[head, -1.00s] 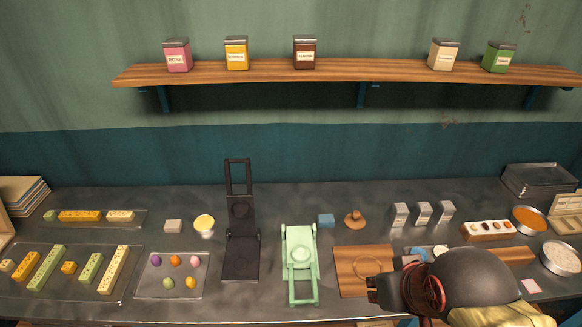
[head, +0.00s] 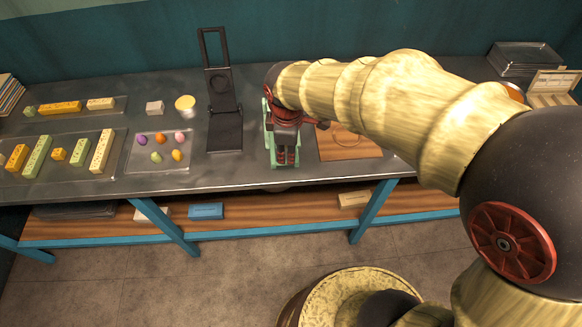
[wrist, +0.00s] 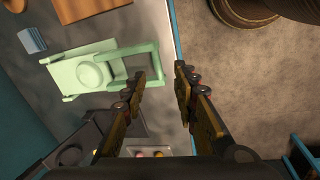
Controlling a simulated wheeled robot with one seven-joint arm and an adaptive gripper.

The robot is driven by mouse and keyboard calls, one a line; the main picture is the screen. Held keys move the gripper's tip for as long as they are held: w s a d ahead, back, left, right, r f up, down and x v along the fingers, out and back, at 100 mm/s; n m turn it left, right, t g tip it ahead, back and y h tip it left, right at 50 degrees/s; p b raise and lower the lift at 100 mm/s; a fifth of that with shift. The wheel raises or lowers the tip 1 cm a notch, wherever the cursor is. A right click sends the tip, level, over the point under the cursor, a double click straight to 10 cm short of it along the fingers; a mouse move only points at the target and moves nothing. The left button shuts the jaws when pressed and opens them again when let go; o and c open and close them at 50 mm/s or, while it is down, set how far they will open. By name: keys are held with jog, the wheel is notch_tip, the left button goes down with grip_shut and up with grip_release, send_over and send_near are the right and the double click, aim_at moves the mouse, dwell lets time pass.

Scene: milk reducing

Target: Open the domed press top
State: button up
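The mint-green press (head: 268,128) lies on the metal counter with its top folded down, mostly hidden under my arm in the head view. In the wrist view the green press (wrist: 75,75) shows a round dome (wrist: 95,75) on its top and a loop handle at the counter's front edge. My gripper (head: 287,158) points down over the front end of the press. In the wrist view my gripper (wrist: 161,72) is open and empty, with one finger beside the handle and the other past the counter edge. I cannot tell whether a finger touches the handle.
A black press (head: 225,128) stands open left of the green one. A wooden board (head: 348,145) lies to its right. A tray of coloured pieces (head: 160,153) sits farther left. A lower shelf (head: 110,229) runs under the counter, with open floor in front.

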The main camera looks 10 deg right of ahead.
jog(key=f, duration=0.2)
jog(key=w+f+n+b, duration=0.1)
jog(key=f, duration=0.2)
jog(key=w+f+n+b, duration=0.1)
jog(key=f, duration=0.1)
jog(key=shift+f, duration=0.15)
dwell(0.3)
jog(key=c, duration=0.7)
grip_shut()
